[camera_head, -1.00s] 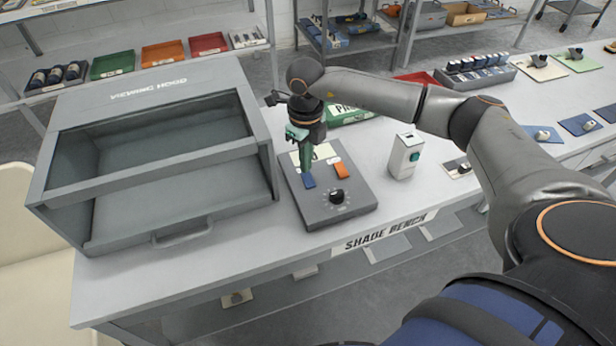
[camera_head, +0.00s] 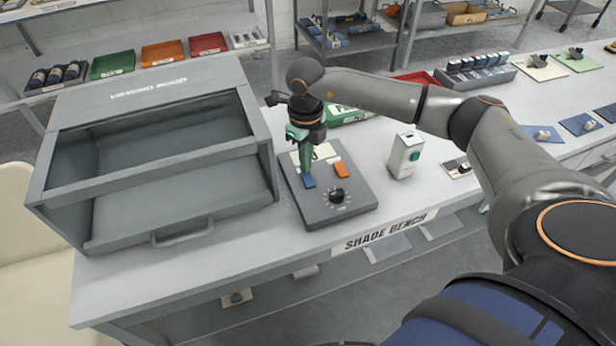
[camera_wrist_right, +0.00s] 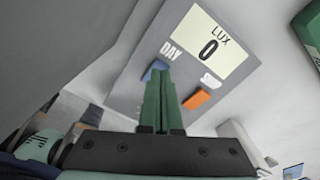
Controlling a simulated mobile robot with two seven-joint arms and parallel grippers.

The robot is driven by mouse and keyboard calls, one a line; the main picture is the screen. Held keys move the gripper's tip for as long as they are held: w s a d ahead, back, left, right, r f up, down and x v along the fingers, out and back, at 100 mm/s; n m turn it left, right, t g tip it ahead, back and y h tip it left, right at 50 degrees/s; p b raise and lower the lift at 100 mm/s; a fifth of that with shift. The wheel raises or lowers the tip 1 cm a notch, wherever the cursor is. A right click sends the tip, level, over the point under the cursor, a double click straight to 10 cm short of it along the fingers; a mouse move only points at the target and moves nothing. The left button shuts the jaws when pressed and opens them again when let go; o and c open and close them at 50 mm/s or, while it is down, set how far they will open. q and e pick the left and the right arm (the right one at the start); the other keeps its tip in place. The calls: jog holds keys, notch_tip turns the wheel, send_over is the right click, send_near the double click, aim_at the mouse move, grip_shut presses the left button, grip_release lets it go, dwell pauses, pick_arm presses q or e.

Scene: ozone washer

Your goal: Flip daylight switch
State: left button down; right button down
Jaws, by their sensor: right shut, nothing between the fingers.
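The grey control box (camera_head: 350,209) stands on the bench with a blue switch (camera_head: 309,181), an orange switch (camera_head: 341,171) and a black dial (camera_head: 337,196). In the right wrist view the blue switch (camera_wrist_right: 154,70) sits by the label DAY (camera_wrist_right: 171,51), and the display (camera_wrist_right: 212,46) reads LUX 0. My right gripper (camera_head: 306,171) points down with its green fingers shut and empty, the tips at the blue switch. In the wrist view its fingers (camera_wrist_right: 162,75) partly cover that switch; whether they touch it I cannot tell. My left gripper is out of view.
The grey viewing hood (camera_head: 160,244) stands open-fronted close to the left of the box. The bench front edge carries a SHADE BENCH label (camera_head: 385,230).

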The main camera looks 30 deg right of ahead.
aim_at(307, 175)
jog(key=shift+f+b, duration=0.6)
jog(key=shift+f, duration=0.3)
jog(key=shift+r, duration=0.1)
jog(key=shift+r+p, duration=2.6)
jog(key=shift+r, duration=0.9)
jog(key=shift+f, duration=0.1)
